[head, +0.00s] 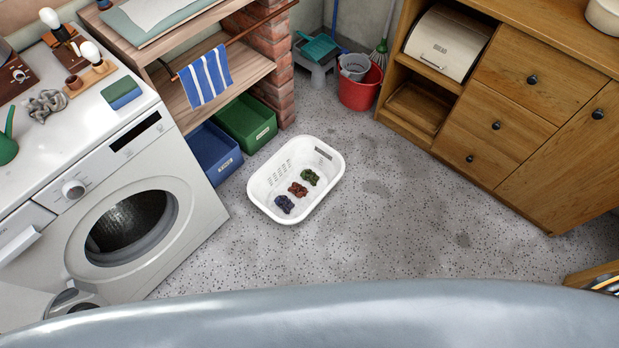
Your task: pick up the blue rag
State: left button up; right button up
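A small crumpled dark blue rag (284,204) lies in the white basket (262,163) on the floor, near its lower left end. A reddish-brown crumpled rag (298,189) and a green one (310,177) lie beside it in a diagonal row towards the upper right. The blue rag is fully visible from above, with nothing over it. Neither of my grippers can be made out in the head view. A pale and grey part at the lower left edge may belong to my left arm, but no fingertips show there.
A washing machine (181,232) stands at left, with a folded blue-green cloth (121,92) on top. A striped towel (206,77) hangs on a rod. Blue (226,164) and green (262,133) bins sit behind the basket. Wooden cabinets (556,179) stand right. The floor between is clear.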

aim_at(282, 201)
jog(key=u, duration=1.6)
jog(key=z, duration=1.4)
jog(key=u, duration=0.35)
jog(key=i+l+u, duration=0.1)
jog(key=u, duration=0.3)
jog(key=l+u, duration=0.45)
jog(key=i+l+u, duration=0.1)
jog(key=u, duration=0.3)
jog(key=l+u, duration=0.45)
jog(key=k+j, duration=0.05)
jog(key=j, duration=0.05)
